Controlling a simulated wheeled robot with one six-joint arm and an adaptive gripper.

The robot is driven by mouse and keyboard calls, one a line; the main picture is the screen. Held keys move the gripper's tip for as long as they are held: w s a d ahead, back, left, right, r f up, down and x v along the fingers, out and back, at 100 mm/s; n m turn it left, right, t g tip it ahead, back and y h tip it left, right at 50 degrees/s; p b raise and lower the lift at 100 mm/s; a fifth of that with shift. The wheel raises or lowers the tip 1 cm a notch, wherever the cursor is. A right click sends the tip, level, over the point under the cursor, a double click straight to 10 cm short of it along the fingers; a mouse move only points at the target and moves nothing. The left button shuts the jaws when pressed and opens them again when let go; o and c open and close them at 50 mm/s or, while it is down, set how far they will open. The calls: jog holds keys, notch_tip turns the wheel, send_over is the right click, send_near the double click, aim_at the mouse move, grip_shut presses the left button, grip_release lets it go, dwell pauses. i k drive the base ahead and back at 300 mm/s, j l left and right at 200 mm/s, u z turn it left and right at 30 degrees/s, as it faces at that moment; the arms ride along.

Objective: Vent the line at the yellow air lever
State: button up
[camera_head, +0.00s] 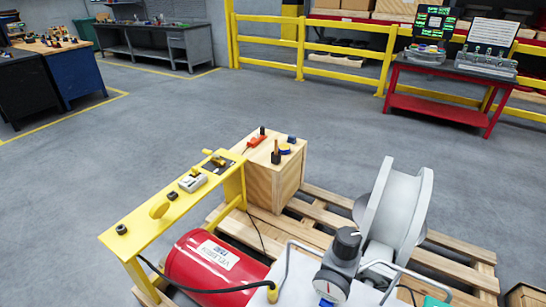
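A yellow rounded piece (160,208) stands nearer on the same top. I cannot tell which is the air lever, nor its position. A red tank (210,262) lies below the stand, with a black hose running in front of it. A grey-white machine (395,210) with large discs and a gauge (332,285) stands to the right. My gripper is not in view.
A wooden box (272,180) with small tools on top stands beside the stand's far end, on a wooden pallet (450,266). The grey floor between is clear.

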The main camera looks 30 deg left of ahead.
aim_at(207, 152)
jog(key=j+z, duration=0.1)
jog(key=j, duration=0.6)
jog(key=j+z, duration=0.1)
jog(key=j, duration=0.65)
jog(key=j+z, duration=0.1)
jog(key=j, duration=0.6)
jog(key=j+z, duration=0.1)
jog(key=j, duration=0.65)
jog(key=k+j+z, duration=0.1)
jog(key=j, duration=0.6)
jog(key=k+j+z, duration=0.1)
jog(key=j, duration=1.15)
jog(key=k+j+z, duration=0.15)
jog(key=j, duration=0.35)
jog(key=k+j, duration=0.1)
jog(key=j, duration=0.45)
jog(key=k+j+z, duration=0.1)
jog(key=j, duration=0.45)
jog(key=j+z, duration=0.1)
jog(key=j, duration=0.75)
jog(key=j+z, duration=0.1)
jog(key=j, duration=0.75)
jog(key=k+j+z, duration=0.1)
jog(key=j, duration=0.7)
jog(key=i+j, duration=0.35)
